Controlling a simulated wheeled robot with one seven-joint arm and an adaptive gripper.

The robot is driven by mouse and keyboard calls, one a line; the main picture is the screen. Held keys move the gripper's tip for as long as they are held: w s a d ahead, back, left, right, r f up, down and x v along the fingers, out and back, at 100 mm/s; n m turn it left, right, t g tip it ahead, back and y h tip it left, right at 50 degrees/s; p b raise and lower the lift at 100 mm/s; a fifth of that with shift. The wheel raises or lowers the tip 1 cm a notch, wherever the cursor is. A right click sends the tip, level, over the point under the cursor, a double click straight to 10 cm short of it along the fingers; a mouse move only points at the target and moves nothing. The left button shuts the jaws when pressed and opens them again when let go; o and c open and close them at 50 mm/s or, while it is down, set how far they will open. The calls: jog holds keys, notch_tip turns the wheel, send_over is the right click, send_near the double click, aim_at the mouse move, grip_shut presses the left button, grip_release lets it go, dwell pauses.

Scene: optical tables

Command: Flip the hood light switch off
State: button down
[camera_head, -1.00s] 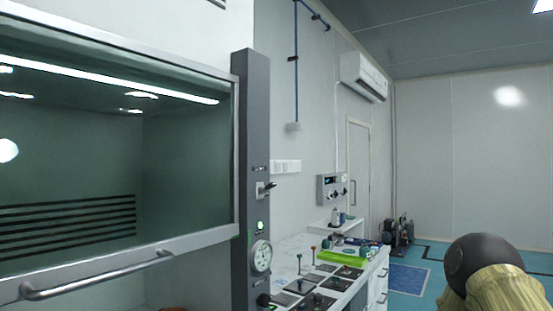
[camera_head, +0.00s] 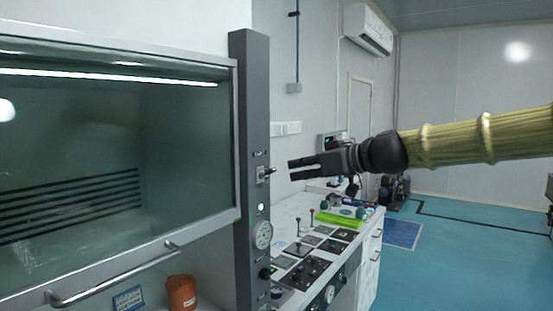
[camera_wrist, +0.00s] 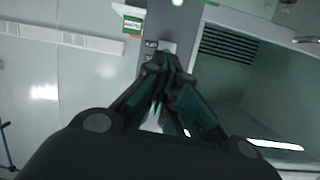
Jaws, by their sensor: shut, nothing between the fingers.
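The hood light switch (camera_head: 265,174) is a small lever on a light plate, on the dark grey post (camera_head: 254,110) at the right of the fume hood. Its lever sticks out to the right and tilts slightly up. My gripper (camera_head: 291,169) is shut and empty, just right of the switch at about its height, with a small gap between them in the picture. In the wrist view the fingertips (camera_wrist: 165,56) come together in front of the post and largely hide the switch. The light strip (camera_head: 110,77) in the hood is bright.
Below the switch are a green lamp (camera_head: 261,207) and a round gauge (camera_head: 262,235). The hood's glass sash has a handle (camera_head: 115,277). A bench (camera_head: 287,212) with instruments stands below my gripper. An orange-brown container (camera_head: 181,293) is inside the hood.

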jog(key=n+y, duration=0.1)
send_near(259, 143)
jog(key=f+v, duration=0.1)
jog(key=v, duration=0.2)
jog(key=shift+d+r, duration=0.2)
jog(key=shift+r, duration=0.15)
jog(key=shift+a, duration=0.1)
jog(key=p+x, duration=0.3)
jog(key=x, duration=0.7)
jog(key=shift+r+p, duration=0.1)
jog(key=shift+p, duration=0.25)
jog(key=shift+s+d+f+p, duration=0.2)
jog(key=shift+d+f, duration=0.1)
jog(key=shift+f, duration=0.3)
jog(key=shift+s+d+f+p, duration=0.2)
jog(key=shift+d+f, duration=0.1)
jog(key=shift+f, duration=0.25)
jog(key=shift+s+d+f+p, duration=0.15)
jog(key=shift+s+d+f, duration=0.1)
jog(key=shift+f, duration=0.35)
jog(key=shift+d+f+y+b, duration=0.1)
jog(key=shift+f+y+b, duration=0.2)
jog(key=shift+b, duration=0.65)
jog(key=shift+b, duration=0.4)
jog(key=shift+r+b, duration=0.1)
jog(key=shift+b, duration=0.3)
